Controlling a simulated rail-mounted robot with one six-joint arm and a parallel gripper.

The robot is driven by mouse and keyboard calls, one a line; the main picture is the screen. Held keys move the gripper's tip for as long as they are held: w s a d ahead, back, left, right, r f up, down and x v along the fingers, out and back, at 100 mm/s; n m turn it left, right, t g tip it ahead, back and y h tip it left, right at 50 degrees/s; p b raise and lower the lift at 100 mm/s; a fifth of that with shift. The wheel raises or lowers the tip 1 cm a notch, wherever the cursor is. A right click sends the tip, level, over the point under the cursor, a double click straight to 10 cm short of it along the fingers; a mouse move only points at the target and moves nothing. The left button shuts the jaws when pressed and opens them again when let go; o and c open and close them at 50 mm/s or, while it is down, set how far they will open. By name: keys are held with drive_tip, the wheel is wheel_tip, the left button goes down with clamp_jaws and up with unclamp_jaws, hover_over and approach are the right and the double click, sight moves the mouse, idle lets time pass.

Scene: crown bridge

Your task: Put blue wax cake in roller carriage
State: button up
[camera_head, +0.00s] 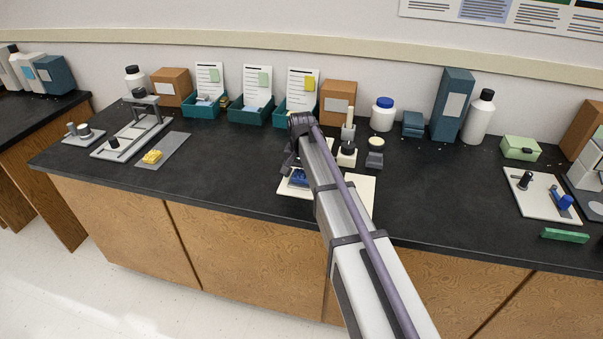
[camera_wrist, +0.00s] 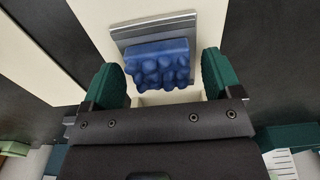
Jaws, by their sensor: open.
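The blue wax cake (camera_wrist: 160,66) is a lumpy blue block on a grey plate (camera_wrist: 205,24) in the wrist view. In the head view it is a small blue patch (camera_head: 299,178) beside my arm, partly hidden. My gripper (camera_wrist: 160,70) is open, with one green finger on each side of the cake; gaps show between them, and its height over the cake is unclear. I cannot tell for certain which thing is the roller carriage; a grey bridge-like fixture on a white base (camera_head: 102,152) stands at the left of the bench.
A yellow lumpy cake (camera_head: 152,157) lies on a grey mat (camera_head: 176,148) at the left. Teal bins (camera_head: 250,114), boxes and bottles line the back. A white board (camera_head: 520,204) with small parts and a green bar (camera_head: 565,236) are at the right. Bench between is mostly clear.

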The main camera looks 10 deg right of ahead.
sight(302, 175)
wheel_tip(302, 175, up, 13)
drive_tip(key=p, duration=1.3)
drive_tip(key=s+n, duration=0.5)
drive_tip(key=s, duration=2.2)
drive_tip(key=shift+s+f+b, duration=0.25)
drive_tip(key=shift+f+b, duration=0.05)
